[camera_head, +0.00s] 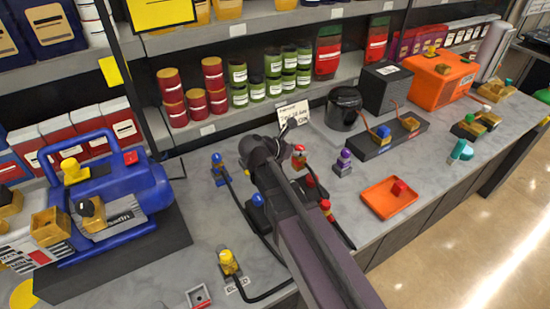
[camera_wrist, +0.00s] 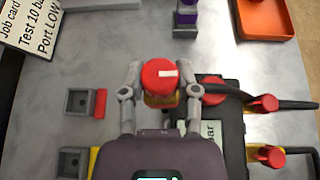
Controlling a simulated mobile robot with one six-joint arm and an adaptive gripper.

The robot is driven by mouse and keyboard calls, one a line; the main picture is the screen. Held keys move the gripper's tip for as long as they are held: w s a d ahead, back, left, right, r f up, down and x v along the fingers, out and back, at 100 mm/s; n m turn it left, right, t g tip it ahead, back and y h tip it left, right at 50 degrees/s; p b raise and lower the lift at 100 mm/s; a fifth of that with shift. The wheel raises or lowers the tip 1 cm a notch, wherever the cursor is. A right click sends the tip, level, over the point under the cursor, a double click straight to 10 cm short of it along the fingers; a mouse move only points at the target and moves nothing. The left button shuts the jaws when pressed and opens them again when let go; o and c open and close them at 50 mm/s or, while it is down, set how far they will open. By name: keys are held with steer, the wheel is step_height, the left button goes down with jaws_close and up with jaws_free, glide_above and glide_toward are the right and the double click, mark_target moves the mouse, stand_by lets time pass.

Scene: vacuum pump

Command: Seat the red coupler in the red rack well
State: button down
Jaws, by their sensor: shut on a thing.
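My gripper (camera_wrist: 160,88) is shut on a red-topped coupler (camera_wrist: 159,74) with a white mark on its cap, in the wrist view. A finger lies on each side of it, and some yellow shows beneath. In the head view, a red top shows at my gripper's end (camera_head: 299,155), partly hidden by the fingers. A grey square well with a red tag (camera_wrist: 84,102) stands left of the gripper in the wrist view and looks empty. A similar well with a yellow tag (camera_wrist: 74,163) is nearer the bottom. I cannot tell the coupler's height above the bench.
Red fittings with black hoses (camera_wrist: 266,103) lie right of the gripper. An orange tray (camera_head: 375,205) holds a red cube. A purple fitting (camera_head: 344,160) stands nearby. A job card (camera_head: 293,113) stands behind. A blue pump (camera_head: 120,190) is at left; a yellow fitting (camera_head: 229,262) is in front.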

steer(key=shift+w+d+f+m, duration=0.15)
steer(key=shift+d+f+m, duration=0.15)
steer(key=shift+d, duration=0.1)
steer(key=shift+w, duration=0.1)
steer(key=w+a+f+b, duration=0.1)
steer(key=w+a, duration=0.8)
steer(key=w, duration=0.2)
steer(key=shift+w+f, duration=0.2)
steer(key=shift+w, duration=0.05)
steer(key=shift+a, duration=0.1)
steer(key=f+b, duration=0.2)
steer(key=b, duration=0.1)
steer(key=w+f+b, duration=0.1)
steer(key=shift+a+f, duration=0.35)
steer(key=shift+a, duration=0.05)
steer(key=shift+f, duration=0.1)
steer(key=shift+c, duration=1.8)
jaws_free()
